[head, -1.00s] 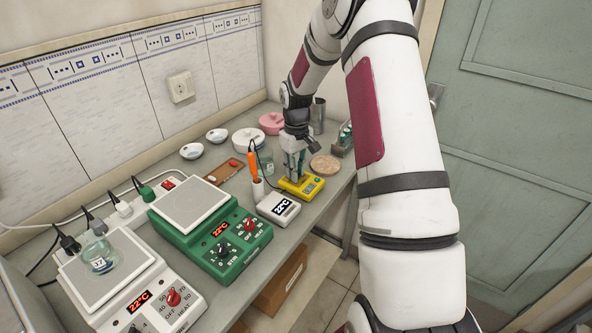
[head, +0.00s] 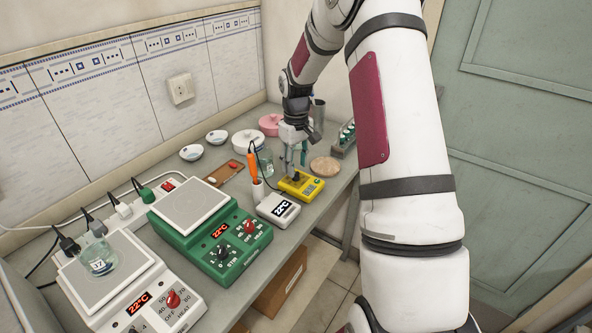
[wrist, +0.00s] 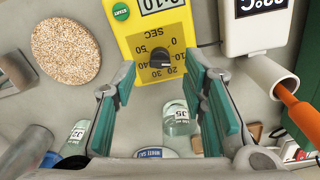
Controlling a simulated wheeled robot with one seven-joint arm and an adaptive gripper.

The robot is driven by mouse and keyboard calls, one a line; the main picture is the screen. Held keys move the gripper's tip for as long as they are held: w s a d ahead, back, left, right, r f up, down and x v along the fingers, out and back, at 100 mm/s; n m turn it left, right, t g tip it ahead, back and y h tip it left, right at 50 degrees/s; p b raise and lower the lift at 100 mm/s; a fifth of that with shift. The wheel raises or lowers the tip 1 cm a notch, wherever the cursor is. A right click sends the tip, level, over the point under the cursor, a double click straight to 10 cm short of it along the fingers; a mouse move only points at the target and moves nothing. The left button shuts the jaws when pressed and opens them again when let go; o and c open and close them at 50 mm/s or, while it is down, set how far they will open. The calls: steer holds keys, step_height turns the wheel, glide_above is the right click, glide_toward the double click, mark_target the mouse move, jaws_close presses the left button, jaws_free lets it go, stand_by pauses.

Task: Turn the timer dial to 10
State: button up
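The yellow timer (head: 301,185) sits on the bench and shows at the top of the wrist view (wrist: 119,30). Its black dial knob (wrist: 160,58) sits on a dark face with numbers around it, seen upside down. The knob's pale mark points right, toward the 10. The display (wrist: 160,5) is cut by the frame edge; its visible digits appear to read 0:10. My gripper (head: 295,164) is open and empty above the timer. In the wrist view its teal-padded fingers (wrist: 162,78) stand wide on both sides of the knob, apart from it.
A white temperature display (head: 278,208) stands left of the timer, with an orange-handled probe (head: 252,166) in a holder. A round cork-coloured mat (head: 325,166) lies to the right. A glass bottle (wrist: 176,118) stands behind the timer. Green (head: 216,240) and white hotplates fill the front.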

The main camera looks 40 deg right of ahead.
mark_target(296, 173)
step_height(296, 173, up, 9)
stand_by(0.3)
stand_by(0.5)
steer(key=s+a+r+t+h, duration=0.1)
steer(key=s+a+r+t, duration=0.1)
steer(key=s+a+r, duration=1.15)
steer(key=s+a+t, duration=0.1)
steer(key=s+a, duration=0.3)
steer(key=s, duration=0.4)
steer(key=s+a+r+m+t+y, duration=0.1)
steer(key=s+a, duration=0.3)
steer(key=s, duration=0.4)
steer(key=shift+t, duration=0.5)
steer(key=shift+r, duration=0.1)
